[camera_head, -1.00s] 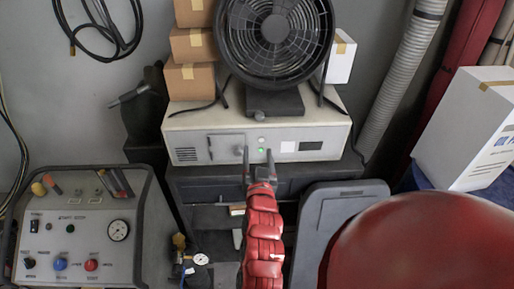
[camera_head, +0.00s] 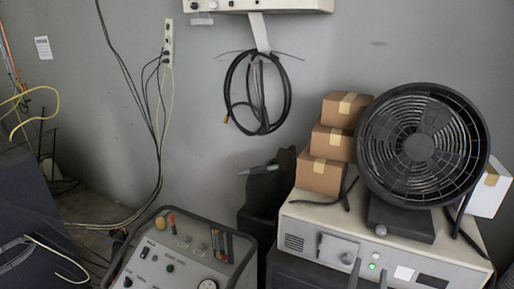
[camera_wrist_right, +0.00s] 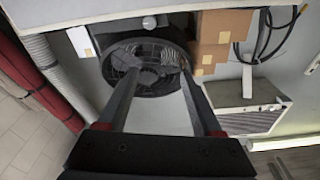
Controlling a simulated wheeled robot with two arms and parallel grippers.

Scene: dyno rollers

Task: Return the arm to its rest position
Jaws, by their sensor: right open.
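My right gripper (camera_head: 369,274) shows at the bottom edge of the head view, in front of the beige cabinet (camera_head: 310,222) with the small green light. Only its two finger ends show there; they are apart with nothing between them. In the right wrist view my right gripper (camera_wrist_right: 159,78) has its two dark fingers spread and empty, with the black fan (camera_wrist_right: 145,62) beyond them. The rest of my right arm is out of the head view. My left gripper is not in view.
The black fan (camera_head: 421,146) stands on the cabinet beside stacked cardboard boxes (camera_head: 320,175). A control panel (camera_head: 180,258) with knobs stands at lower left. A coiled black hose (camera_head: 232,100) hangs on the wall. A red column (camera_wrist_right: 38,85) and grey duct (camera_wrist_right: 52,65) show in the right wrist view.

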